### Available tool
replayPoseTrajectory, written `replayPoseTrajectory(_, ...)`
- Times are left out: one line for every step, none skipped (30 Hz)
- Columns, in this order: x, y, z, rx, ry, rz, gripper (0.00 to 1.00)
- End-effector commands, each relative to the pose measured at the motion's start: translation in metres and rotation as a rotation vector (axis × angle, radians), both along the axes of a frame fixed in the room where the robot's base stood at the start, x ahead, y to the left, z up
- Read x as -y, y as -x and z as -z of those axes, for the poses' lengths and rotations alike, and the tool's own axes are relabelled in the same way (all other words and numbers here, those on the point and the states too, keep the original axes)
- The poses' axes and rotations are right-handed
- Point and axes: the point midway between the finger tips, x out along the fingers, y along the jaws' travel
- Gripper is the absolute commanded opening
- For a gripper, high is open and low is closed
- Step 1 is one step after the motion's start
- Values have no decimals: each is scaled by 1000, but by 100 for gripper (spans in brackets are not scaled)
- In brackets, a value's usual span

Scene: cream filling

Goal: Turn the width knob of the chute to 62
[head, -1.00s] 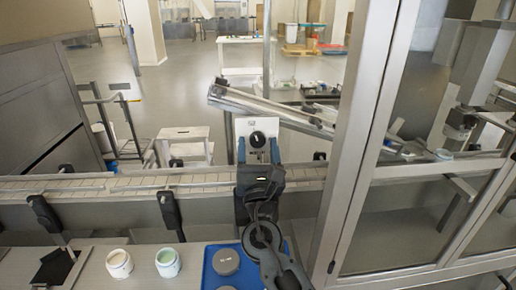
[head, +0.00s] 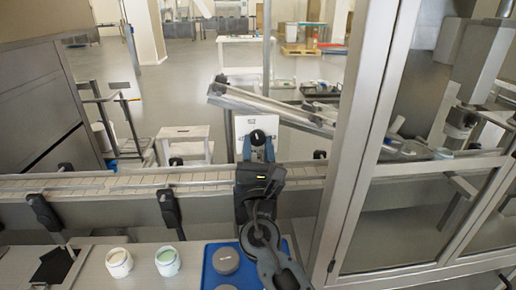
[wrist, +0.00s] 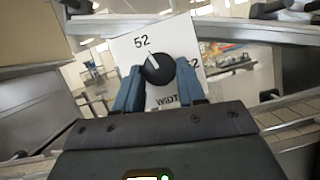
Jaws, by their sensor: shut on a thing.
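The width knob (wrist: 158,69) is a round black knob with a white pointer line on a white plate (wrist: 130,47). The plate reads "52" at the upper left, a part-hidden number ending in 2 at the right, and "WIDT" below. The pointer points up and slightly left, close to the "52". My gripper (wrist: 159,82) has its blue fingers on either side of the knob, shut on it. In the head view the knob (head: 257,137) shows above my gripper (head: 257,152), and the plate's markings are too small to read.
The chute (head: 275,106) slopes down to the right behind the plate. A conveyor (head: 110,187) runs across in front. A metal-framed glass enclosure (head: 352,150) stands at the right. Two open jars (head: 119,262) and a blue tray (head: 209,275) with grey lids sit on the near table.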

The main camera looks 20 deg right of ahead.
Motion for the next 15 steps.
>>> replayPoseTrajectory(0,0,2,7,-21,-1,9)
replayPoseTrajectory(0,0,2,12,-36,0,9)
replayPoseTrajectory(-1,0,2,20,-59,1,9)
replayPoseTrajectory(-1,0,2,26,-79,-1,9)
replayPoseTrajectory(-1,0,2,33,-98,-1,9)
replayPoseTrajectory(-2,-1,2,43,-128,0,9)
replayPoseTrajectory(-2,-1,2,50,-151,0,9)
replayPoseTrajectory(-2,-1,2,59,-176,0,9)
replayPoseTrajectory(-3,-1,2,70,-210,0,9)
replayPoseTrajectory(-3,-1,2,79,-236,1,9)
replayPoseTrajectory(-3,-1,2,88,-263,0,9)
replayPoseTrajectory(-3,-1,2,100,-301,1,9)
replayPoseTrajectory(-4,-1,1,108,-326,0,9)
replayPoseTrajectory(-4,-1,1,117,-355,0,9)
replayPoseTrajectory(-4,-1,1,129,-391,0,9)
